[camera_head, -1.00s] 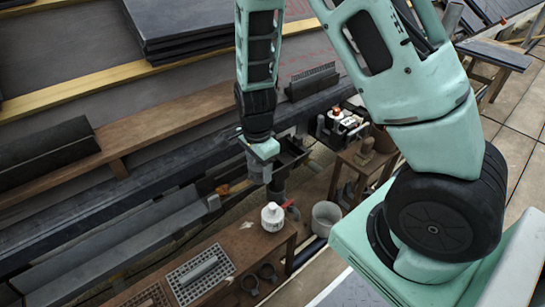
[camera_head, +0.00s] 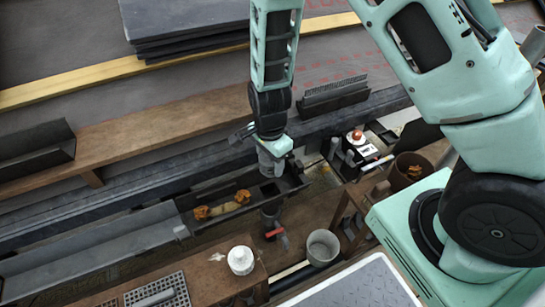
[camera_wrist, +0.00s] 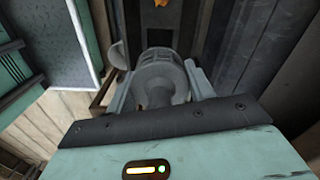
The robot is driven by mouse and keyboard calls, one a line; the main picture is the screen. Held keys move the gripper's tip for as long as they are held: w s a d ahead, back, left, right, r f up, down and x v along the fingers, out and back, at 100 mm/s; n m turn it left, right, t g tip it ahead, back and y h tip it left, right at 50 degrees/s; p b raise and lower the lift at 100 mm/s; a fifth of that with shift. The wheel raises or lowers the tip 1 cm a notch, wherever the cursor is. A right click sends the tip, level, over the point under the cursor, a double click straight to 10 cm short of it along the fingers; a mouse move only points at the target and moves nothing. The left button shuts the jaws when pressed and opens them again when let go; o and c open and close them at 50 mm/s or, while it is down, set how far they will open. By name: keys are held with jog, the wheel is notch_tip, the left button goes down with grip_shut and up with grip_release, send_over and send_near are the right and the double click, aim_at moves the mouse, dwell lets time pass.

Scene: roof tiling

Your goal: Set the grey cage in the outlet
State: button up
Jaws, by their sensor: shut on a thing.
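In the head view my gripper (camera_head: 270,168) points down over the dark gutter trough (camera_head: 298,182), just above the outlet (camera_head: 268,190), a dark opening in its floor. The grey cage (camera_wrist: 162,78) shows in the wrist view as a round, slotted, pale grey piece between the two fingers. My gripper (camera_wrist: 158,92) is shut on it. In the head view the cage is mostly hidden by the fingers. I cannot tell whether it touches the outlet.
Brown leaf clumps (camera_head: 222,208) lie in the trough left of the outlet. A white tub (camera_head: 241,260) stands on the wooden bench in front. A grey bucket (camera_head: 322,247) and a red-handled tool (camera_head: 275,233) are below the trough. A dark ridged piece (camera_head: 336,92) lies behind.

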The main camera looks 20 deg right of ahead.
jog(key=shift+f+b, duration=3.75)
jog(key=shift+b, duration=0.1)
jog(key=shift+f+b, duration=0.4)
jog(key=shift+f, duration=1.05)
jog(key=shift+f+p, duration=0.3)
jog(key=shift+p, duration=0.45)
